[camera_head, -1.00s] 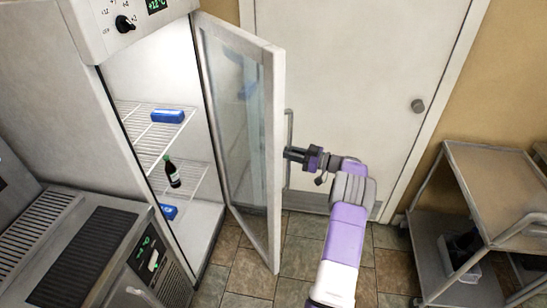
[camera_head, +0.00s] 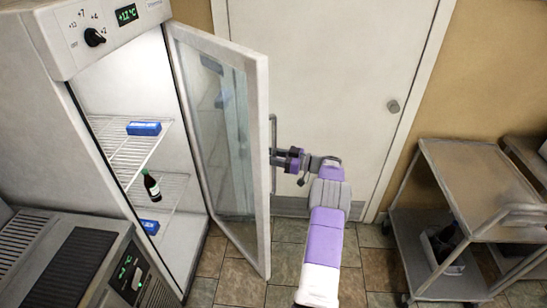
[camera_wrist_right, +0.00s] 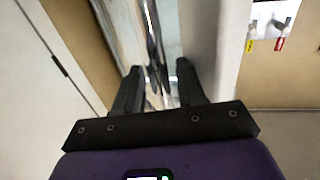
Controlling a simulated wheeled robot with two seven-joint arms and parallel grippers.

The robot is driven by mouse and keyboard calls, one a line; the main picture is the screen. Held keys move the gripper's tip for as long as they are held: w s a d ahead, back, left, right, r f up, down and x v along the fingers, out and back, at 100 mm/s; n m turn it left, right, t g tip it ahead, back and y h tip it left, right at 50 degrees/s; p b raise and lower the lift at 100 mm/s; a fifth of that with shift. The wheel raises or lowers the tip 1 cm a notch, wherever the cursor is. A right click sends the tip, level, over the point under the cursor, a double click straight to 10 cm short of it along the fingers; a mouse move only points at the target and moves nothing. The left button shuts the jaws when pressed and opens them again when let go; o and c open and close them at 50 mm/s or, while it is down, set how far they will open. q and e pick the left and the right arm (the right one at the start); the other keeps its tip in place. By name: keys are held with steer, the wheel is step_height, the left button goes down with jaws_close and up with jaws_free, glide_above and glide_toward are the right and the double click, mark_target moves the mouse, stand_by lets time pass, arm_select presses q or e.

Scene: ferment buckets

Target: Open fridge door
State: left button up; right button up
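The fridge (camera_head: 105,85) stands at left in the head view with its glass-paned, white-framed door (camera_head: 256,170) standing well open. The door's vertical metal bar handle (camera_head: 273,130) is on its outer face. My right gripper (camera_head: 276,158) is at this handle. In the right wrist view my right gripper (camera_wrist_right: 158,75) has its two fingers spread apart, with the shiny handle bar (camera_wrist_right: 154,45) running between them. Contact with the bar cannot be made out. My left gripper is not in view.
Inside the fridge, wire shelves (camera_head: 125,155) hold blue boxes (camera_head: 144,128) and a dark bottle (camera_head: 151,186). A closed white room door (camera_head: 330,70) is behind the fridge door. A metal cart (camera_head: 480,190) stands at right. Tiled floor (camera_head: 285,265) is clear below the fridge door.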

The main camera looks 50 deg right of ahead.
steer(key=p+v, duration=0.1)
steer(key=v, duration=0.7)
